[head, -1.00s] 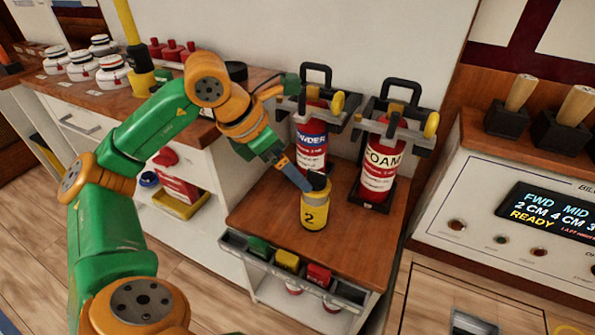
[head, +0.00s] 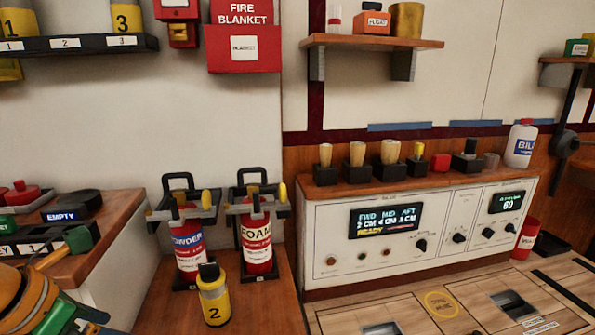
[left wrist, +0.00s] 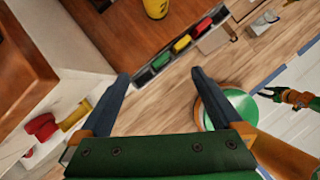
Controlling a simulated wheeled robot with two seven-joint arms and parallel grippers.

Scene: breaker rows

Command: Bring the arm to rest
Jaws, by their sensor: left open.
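My left arm shows at the lower left corner of the head view, orange and green, with part of its gripper cut off by the edge. In the left wrist view my left gripper (left wrist: 160,76) is open, its two blue fingers wide apart with nothing between them. The yellow canister marked 2 (head: 214,300) stands upright on the wooden counter, clear of the gripper; a yellow canister also shows at the top of the left wrist view (left wrist: 156,7). A small green and orange arm end with dark fingers, seemingly my right gripper (left wrist: 270,93), is at the right there.
The POWDER (head: 188,248) and FOAM (head: 256,240) extinguishers stand behind the canister in brackets. A control panel (head: 330,262) is to the right. A bin strip (left wrist: 180,45) with green, yellow and red blocks fronts the counter. Wooden floor (left wrist: 160,110) lies below my left gripper.

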